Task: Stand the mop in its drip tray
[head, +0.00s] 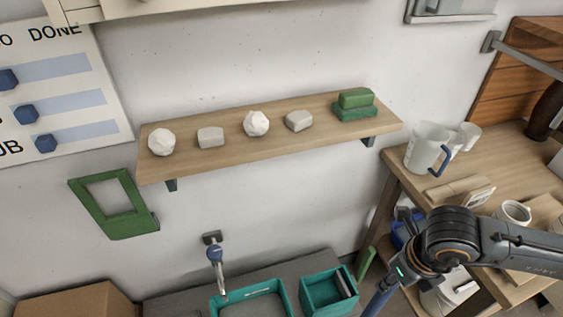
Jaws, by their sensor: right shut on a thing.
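My right gripper (392,284) is at the lower right, low in front of the wooden table. It is shut on a dark blue rod (379,299), which looks like the mop's handle. The rod slants down to the left and leaves the picture at the bottom edge, so the mop's head is hidden. No drip tray can be made out for certain. A teal bin (312,291) with a grey thing in it stands left of the gripper, apart from it. My left gripper is not in view.
A teal basin (222,301) sits under a tap (215,256). A wooden shelf (185,162) on the wall holds white lumps and green blocks. The wooden table (400,163) at right bears a pitcher (423,146) and a cup (513,212). A cardboard box (75,302) stands lower left.

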